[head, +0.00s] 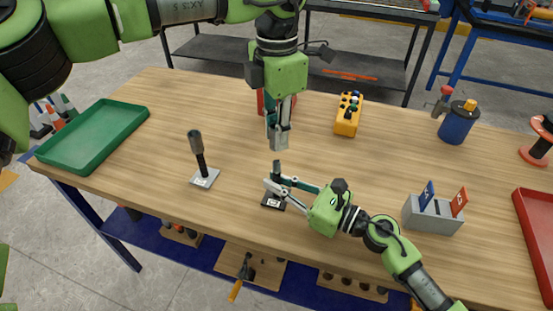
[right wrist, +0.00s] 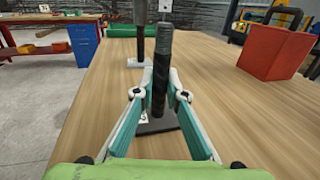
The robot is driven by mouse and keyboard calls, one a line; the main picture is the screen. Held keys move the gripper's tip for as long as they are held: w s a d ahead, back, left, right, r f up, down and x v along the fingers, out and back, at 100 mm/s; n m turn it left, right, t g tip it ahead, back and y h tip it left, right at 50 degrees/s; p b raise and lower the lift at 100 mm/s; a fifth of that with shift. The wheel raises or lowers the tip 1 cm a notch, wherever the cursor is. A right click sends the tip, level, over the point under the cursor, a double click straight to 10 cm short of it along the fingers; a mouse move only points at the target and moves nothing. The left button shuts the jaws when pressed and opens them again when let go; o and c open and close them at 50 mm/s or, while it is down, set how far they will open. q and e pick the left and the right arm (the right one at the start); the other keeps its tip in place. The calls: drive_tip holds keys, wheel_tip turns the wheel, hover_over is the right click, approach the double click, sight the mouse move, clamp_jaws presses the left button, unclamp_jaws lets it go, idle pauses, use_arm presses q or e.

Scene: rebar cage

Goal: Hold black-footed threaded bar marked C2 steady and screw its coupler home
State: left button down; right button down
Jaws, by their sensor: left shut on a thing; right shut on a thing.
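The black-footed threaded bar (head: 277,168) stands upright near the table's front middle, its black foot (head: 266,203) flat on the wood. A small white label on the foot is too small to read. My right gripper (head: 273,183) is shut around the bar's lower part. In the right wrist view the dark bar (right wrist: 162,60) rises between the fingers (right wrist: 158,92), with bare thread at its top. My left gripper (head: 279,128) points down and is shut on a grey coupler (head: 279,143). The coupler is above the bar's top, with a small gap between them.
A white-footed bar (head: 204,178) with a coupler on top stands to the left. A green tray (head: 133,112), yellow block (head: 348,115), blue pot (head: 459,124), grey holder with blue and red cards (head: 433,216) and red tray (head: 540,225) surround the work area.

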sight(276, 162)
use_arm(q)
drive_tip(key=shift+f, duration=1.85)
drive_tip(key=shift+f, duration=0.9)
drive_tip(key=shift+f, duration=0.55)
